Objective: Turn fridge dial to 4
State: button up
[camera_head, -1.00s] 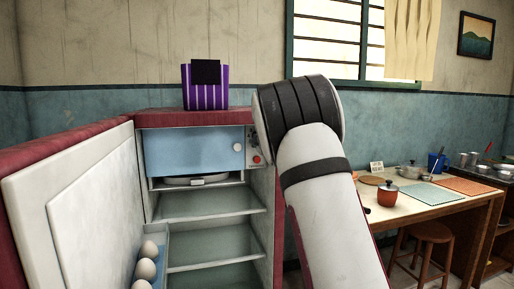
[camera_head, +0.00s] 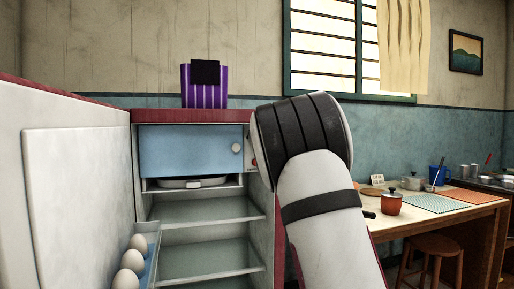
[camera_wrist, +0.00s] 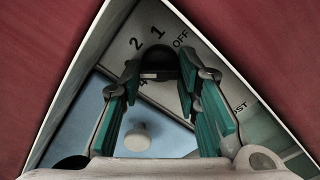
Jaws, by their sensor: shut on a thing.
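The fridge (camera_head: 265,225) stands open, its door (camera_head: 70,190) swung out to the left. In the wrist view, the dark fridge dial (camera_wrist: 160,60) sits on the pale control panel, with the printed marks 1, 2, 4 and OFF around it. Part of a word ending in "ST" shows farther right. My gripper (camera_wrist: 159,72) has its green-padded fingers on both sides of the dial, shut on it. I cannot make out the dial's pointer. In the head view my arm hides the gripper, the dial and most of the panel.
The blue freezer flap (camera_head: 190,150) with its white knob (camera_head: 236,147) is beside the panel. Eggs (camera_head: 132,261) sit in the door rack. A purple striped container (camera_head: 204,95) stands on the fridge. A table (camera_head: 440,215) with pots is at right.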

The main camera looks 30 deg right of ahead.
jog(key=shift+d+f+n+b, duration=0.15)
jog(key=shift+n+b, duration=1.35)
jog(key=shift+n, duration=1)
jog(key=shift+a+f+n+b, duration=0.15)
jog(key=shift+n+b, duration=1.3)
jog(key=shift+n, duration=1.05)
jog(key=shift+d, duration=0.1)
jog(key=o, duration=0.9)
jog(key=shift+r, duration=0.15)
jog(key=v, duration=1.2)
